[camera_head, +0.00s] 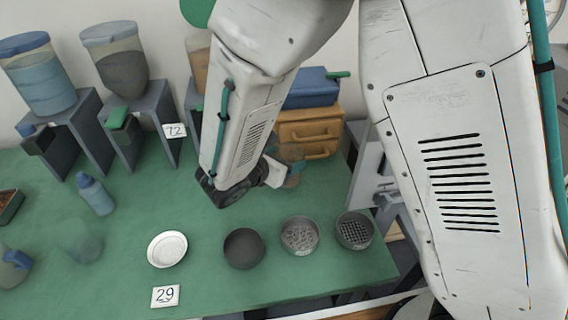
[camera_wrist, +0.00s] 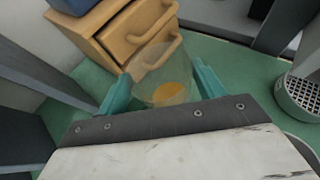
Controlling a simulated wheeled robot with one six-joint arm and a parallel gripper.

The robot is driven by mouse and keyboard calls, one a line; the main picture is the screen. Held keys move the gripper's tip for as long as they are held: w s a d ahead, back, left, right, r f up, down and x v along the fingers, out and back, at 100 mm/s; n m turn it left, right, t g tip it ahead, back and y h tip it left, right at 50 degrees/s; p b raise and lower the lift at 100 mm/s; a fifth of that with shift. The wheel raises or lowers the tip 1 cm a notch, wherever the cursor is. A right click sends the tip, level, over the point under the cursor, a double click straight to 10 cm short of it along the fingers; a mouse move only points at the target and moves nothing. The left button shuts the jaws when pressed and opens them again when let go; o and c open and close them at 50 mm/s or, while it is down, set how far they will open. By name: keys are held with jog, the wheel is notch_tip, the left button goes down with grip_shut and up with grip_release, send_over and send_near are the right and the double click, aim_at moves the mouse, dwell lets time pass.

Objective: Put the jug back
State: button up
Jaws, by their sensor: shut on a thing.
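My gripper (camera_wrist: 160,88) has its two teal fingers shut on a clear jug (camera_wrist: 158,68), with something orange showing low inside it. In the head view the jug (camera_head: 292,155) is partly hidden by my wrist and gripper (camera_head: 275,172), in front of the wooden drawers. The jug overlaps the drawer fronts in the wrist view. I cannot tell whether its base touches the green table.
Wooden drawers (camera_head: 308,132) with a blue case (camera_head: 312,88) on top stand behind. Several round sieves and pans, including a dark pan (camera_head: 243,248) and a white dish (camera_head: 167,249), line the front of the green table (camera_head: 210,280). A blue bottle (camera_head: 96,195) and dispensers on stands are left.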

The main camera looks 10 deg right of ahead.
jog(key=shift+f, duration=1)
jog(key=o, duration=1.5)
jog(key=shift+f, duration=0.1)
jog(key=shift+s, duration=0.1)
jog(key=v, duration=1.2)
